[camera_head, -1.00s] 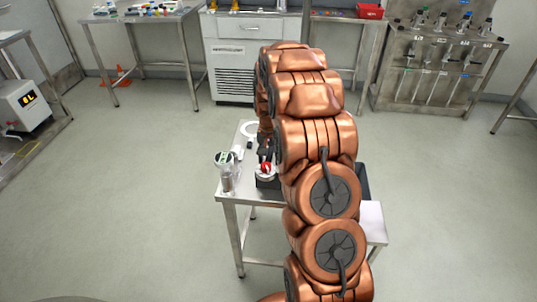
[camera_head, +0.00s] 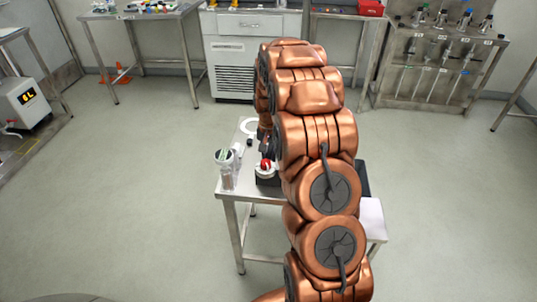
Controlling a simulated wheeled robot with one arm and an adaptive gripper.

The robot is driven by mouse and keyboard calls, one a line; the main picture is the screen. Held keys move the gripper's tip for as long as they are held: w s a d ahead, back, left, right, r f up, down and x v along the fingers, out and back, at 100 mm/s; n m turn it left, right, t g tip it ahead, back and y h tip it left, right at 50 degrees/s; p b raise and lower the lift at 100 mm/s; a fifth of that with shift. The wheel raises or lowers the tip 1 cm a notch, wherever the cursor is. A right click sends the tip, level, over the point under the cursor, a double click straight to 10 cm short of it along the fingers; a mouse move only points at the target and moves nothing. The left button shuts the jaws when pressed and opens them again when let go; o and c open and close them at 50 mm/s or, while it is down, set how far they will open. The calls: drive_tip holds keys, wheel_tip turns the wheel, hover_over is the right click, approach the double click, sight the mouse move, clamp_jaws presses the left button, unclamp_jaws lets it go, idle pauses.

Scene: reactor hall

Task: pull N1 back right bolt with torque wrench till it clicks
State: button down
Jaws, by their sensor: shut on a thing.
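My copper-coloured arm covers much of the small steel table (camera_head: 231,190). My gripper (camera_head: 264,146), dark and small in the head view, is at the arm's far end, low over the table and partly hidden by the arm. It is shut on the torque wrench, of which almost nothing can be made out. A red-and-white piece (camera_head: 265,166) on a dark block (camera_head: 266,180) is just below the gripper. The N1 back right bolt cannot be made out, nor can the wrench's fit on it.
A white ring (camera_head: 248,125) lies at the table's far end. A rack of tools (camera_head: 437,65) stands at the back right. Floor around the table is clear.

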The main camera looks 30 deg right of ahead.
drive_tip(key=shift+r, duration=3.5)
